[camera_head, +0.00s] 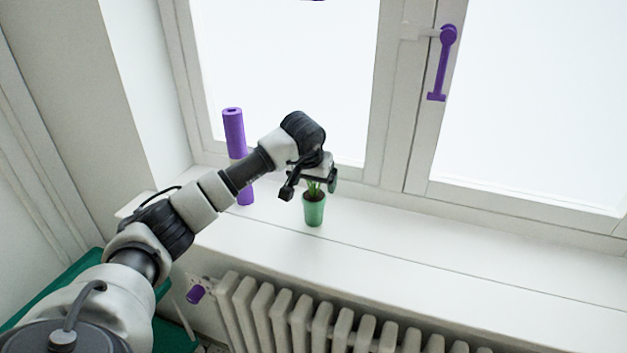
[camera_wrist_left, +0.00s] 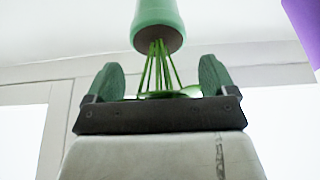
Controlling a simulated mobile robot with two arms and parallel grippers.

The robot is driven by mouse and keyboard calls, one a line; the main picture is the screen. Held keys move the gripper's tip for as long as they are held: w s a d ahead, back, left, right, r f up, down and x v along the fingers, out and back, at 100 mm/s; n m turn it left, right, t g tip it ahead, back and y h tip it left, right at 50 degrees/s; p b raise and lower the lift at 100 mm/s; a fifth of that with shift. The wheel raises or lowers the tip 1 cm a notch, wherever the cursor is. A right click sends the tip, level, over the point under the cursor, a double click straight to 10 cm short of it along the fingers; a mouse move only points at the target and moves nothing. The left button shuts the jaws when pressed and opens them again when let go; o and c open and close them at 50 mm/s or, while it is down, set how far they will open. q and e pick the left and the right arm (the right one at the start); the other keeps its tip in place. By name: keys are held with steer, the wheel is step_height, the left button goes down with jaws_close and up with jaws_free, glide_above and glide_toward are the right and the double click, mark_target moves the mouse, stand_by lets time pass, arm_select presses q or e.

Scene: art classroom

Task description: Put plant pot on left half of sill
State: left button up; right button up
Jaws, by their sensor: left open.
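The plant pot (camera_head: 314,212) is small and green and stands upright on the left part of the white window sill (camera_head: 420,245). Its green leaves are partly hidden by my left gripper (camera_head: 310,187). The gripper is open above the pot, with one finger on each side of the leaves. The left wrist view shows the pot (camera_wrist_left: 160,22) upside down, with thin green stems between the two open fingers (camera_wrist_left: 160,78). The fingers look apart from the stems and from the pot's rim. My right gripper is not in view.
A tall purple cylinder (camera_head: 234,135) stands left of the pot, partly behind my left arm. A radiator (camera_head: 310,320) with a purple knob (camera_head: 195,294) is below the sill. The window has a purple handle (camera_head: 441,65). The sill to the right of the pot is clear.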

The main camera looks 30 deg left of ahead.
arm_select(q)
steer(key=b+v, duration=0.2)
steer(key=v, duration=1)
